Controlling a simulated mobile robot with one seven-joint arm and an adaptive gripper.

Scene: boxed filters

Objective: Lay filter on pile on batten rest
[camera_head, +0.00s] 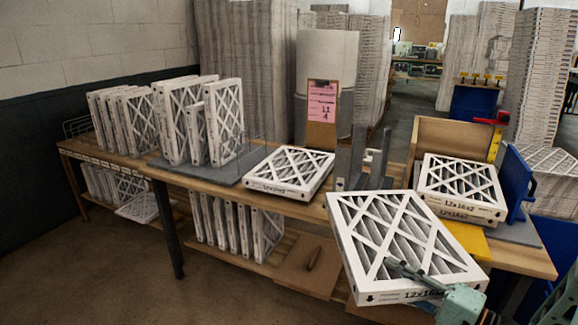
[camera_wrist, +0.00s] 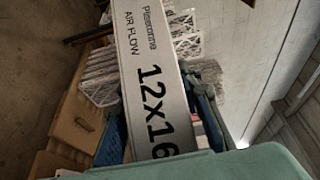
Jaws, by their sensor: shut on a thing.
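A large white-framed filter (camera_head: 400,240) with a diagonal lattice face, marked 12x16, is held tilted in front of the bench at the lower right. My gripper (camera_head: 410,272) is shut on its near edge. In the wrist view the filter's printed edge (camera_wrist: 150,75) runs up between the fingers and reads AIR FLOW and 12x16. A pile of filters (camera_head: 460,182) marked 12x16x2 lies flat at the bench's right end, behind and right of the held filter and apart from it in the picture. A wooden backboard (camera_head: 440,138) stands behind the pile; what lies under the pile is mostly hidden.
A blue upright bracket (camera_head: 517,185) stands right of the pile, with a red and yellow piece (camera_head: 495,135) behind. Another filter (camera_head: 290,172) lies flat mid-bench beside grey upright posts (camera_head: 378,160). Upright filters (camera_head: 200,120) fill the left. A clipboard (camera_head: 322,115) stands behind.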

